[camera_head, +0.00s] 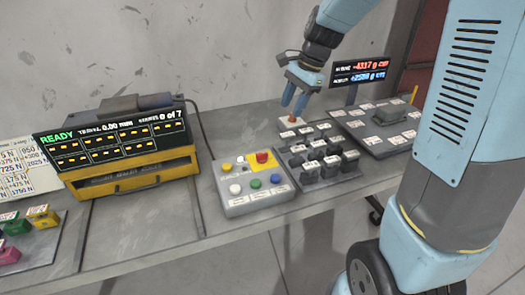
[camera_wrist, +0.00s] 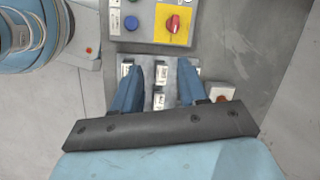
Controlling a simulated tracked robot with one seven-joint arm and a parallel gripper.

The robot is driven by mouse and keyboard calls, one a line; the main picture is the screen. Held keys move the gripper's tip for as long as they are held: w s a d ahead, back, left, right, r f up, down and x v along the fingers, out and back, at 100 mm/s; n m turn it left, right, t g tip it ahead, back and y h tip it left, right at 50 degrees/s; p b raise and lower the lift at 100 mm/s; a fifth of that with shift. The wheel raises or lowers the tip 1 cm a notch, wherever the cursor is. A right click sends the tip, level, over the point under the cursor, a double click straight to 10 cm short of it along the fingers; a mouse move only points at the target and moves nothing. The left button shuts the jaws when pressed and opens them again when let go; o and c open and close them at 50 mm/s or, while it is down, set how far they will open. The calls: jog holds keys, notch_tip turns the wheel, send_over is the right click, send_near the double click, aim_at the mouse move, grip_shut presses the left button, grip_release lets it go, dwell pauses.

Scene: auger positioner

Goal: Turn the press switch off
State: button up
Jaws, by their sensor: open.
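A grey control box (camera_head: 273,202) sits on the bench, with a red rotary switch (camera_head: 262,157) on a yellow plate at its back right corner. The box also has white, blue, green and yellow buttons. In the wrist view the red switch (camera_wrist: 174,23) is at the top, right of centre, on its yellow plate. My gripper (camera_head: 292,106) is open and empty, above the bench to the right of the box. In the wrist view its fingers (camera_wrist: 160,70) point toward the box but are apart from the switch. I cannot clearly read the switch's labels.
A tray of black labelled blocks (camera_head: 325,168) lies right of the control box. A small white box with an orange-red button (camera_head: 291,122) stands behind the tray. A yellow machine with a READY display (camera_head: 115,140) stands left. A scale display (camera_head: 360,71) stands at the back right.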

aim_at(262, 153)
jog(key=w+a+f+m, duration=0.1)
jog(key=a+f, duration=0.1)
jog(key=f, duration=0.4)
jog(key=w+a+f+m+g, duration=0.1)
jog(key=a+f, duration=0.2)
jog(key=f, duration=0.4)
jog(key=w+a+f+m, duration=0.1)
jog(key=a+f, duration=0.2)
jog(key=f, duration=0.3)
jog(key=shift+w+a+f+y, duration=0.15)
jog(key=shift+w+f+y, duration=0.1)
jog(key=shift+y, duration=0.15)
grip_shut()
